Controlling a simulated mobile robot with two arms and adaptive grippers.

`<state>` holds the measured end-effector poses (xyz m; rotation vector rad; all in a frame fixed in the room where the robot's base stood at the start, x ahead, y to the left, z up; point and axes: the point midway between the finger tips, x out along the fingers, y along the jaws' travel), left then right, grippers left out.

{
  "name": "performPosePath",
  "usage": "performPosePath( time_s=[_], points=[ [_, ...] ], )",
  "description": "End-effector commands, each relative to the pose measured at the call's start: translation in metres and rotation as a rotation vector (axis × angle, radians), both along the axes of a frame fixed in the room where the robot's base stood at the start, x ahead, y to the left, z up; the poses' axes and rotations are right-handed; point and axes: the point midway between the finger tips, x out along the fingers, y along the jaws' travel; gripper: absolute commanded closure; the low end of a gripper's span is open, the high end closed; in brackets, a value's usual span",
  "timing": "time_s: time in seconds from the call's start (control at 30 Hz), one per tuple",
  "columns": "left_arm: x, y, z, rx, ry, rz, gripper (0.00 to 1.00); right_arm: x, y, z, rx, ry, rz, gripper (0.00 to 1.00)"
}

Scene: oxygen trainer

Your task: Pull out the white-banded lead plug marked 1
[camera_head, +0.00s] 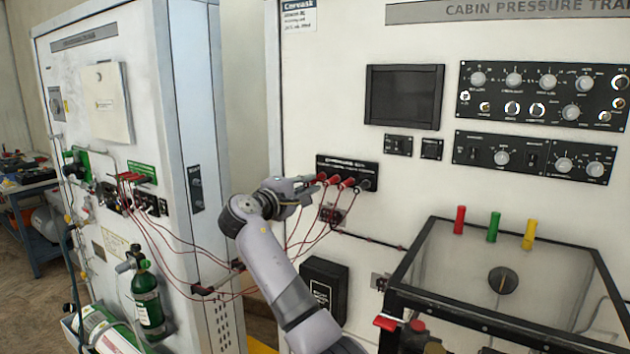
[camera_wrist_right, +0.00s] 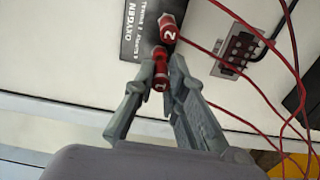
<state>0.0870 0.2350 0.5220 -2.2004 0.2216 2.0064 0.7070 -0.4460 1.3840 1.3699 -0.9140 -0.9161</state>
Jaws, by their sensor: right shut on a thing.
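The lead plug marked 1 (camera_wrist_right: 160,77) is red with a pale band at its numbered end. It sits between the fingers of my right gripper (camera_wrist_right: 156,72), which is shut on it. In the head view my right gripper (camera_head: 312,186) is at the left end of the black socket strip (camera_head: 346,165), at the leftmost red plug (camera_head: 321,177). The inner end of the plug is hidden, so I cannot tell how deep it sits. The plug marked 2 (camera_wrist_right: 168,33) is just beyond it, apart from the fingers. My left gripper is not in view.
Red leads hang from the strip and run left to the white cabinet (camera_head: 110,150). A black-framed clear box (camera_head: 500,290) with red, green and yellow handles stands at the right. A green cylinder (camera_head: 148,300) is at lower left.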

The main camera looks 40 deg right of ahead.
Motion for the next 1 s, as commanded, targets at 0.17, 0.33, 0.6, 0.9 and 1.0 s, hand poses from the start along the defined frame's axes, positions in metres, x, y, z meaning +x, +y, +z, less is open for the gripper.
performPosePath(
  time_s=[0.17, 0.33, 0.6, 0.9, 1.0],
  points=[
    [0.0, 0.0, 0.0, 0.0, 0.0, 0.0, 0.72, -0.003, 0.007, 0.0, -0.001, -0.001, 0.0, 1.0],
    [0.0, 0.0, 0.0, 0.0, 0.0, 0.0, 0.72, -0.005, 0.013, 0.001, -0.002, -0.001, 0.0, 1.0],
    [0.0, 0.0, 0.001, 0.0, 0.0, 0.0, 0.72, -0.01, 0.023, 0.001, -0.002, -0.001, 0.0, 1.0],
    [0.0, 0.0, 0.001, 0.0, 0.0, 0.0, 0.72, -0.012, 0.029, 0.001, -0.002, -0.001, 0.0, 1.0],
    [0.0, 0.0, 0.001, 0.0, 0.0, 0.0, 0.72, -0.012, 0.029, 0.001, -0.002, -0.001, 0.0, 1.0]
  ],
)
